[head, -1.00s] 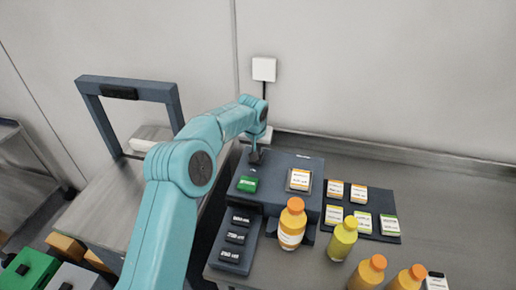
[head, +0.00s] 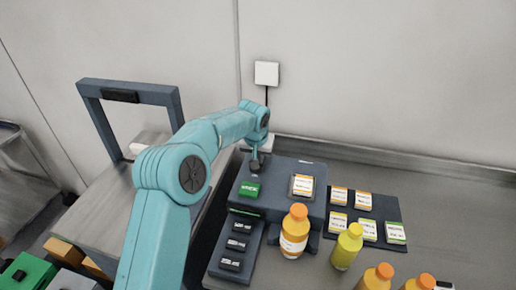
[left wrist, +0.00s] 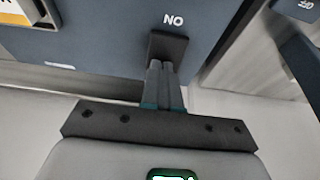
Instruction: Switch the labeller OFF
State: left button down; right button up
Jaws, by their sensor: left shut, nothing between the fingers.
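The labeller (head: 308,211) is a dark blue-grey box on the bench, with a green block (head: 250,189) and a white-and-orange label (head: 302,185) on top. Its black switch (left wrist: 168,46) shows in the left wrist view beside a white marking (left wrist: 173,20) that reads ON upside down. My left gripper (head: 255,166) is at the back left of the labeller's top. In the left wrist view its shut, empty fingers (left wrist: 163,72) are at the switch and seem to touch it. They hide part of it. My right gripper is not in view.
Bottles with orange and yellow caps (head: 294,233) stand in front of the labeller. A dark mat (head: 378,205) with several label blocks lies to its right. A low unit with several black blocks (head: 237,243) is in front left. A dark frame (head: 178,105) stands at left.

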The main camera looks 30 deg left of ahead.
pick_arm(q)
jog(key=b+v, duration=0.1)
jog(key=v, duration=1.5)
jog(key=shift+s+r, duration=0.15)
jog(key=shift+w, duration=0.2)
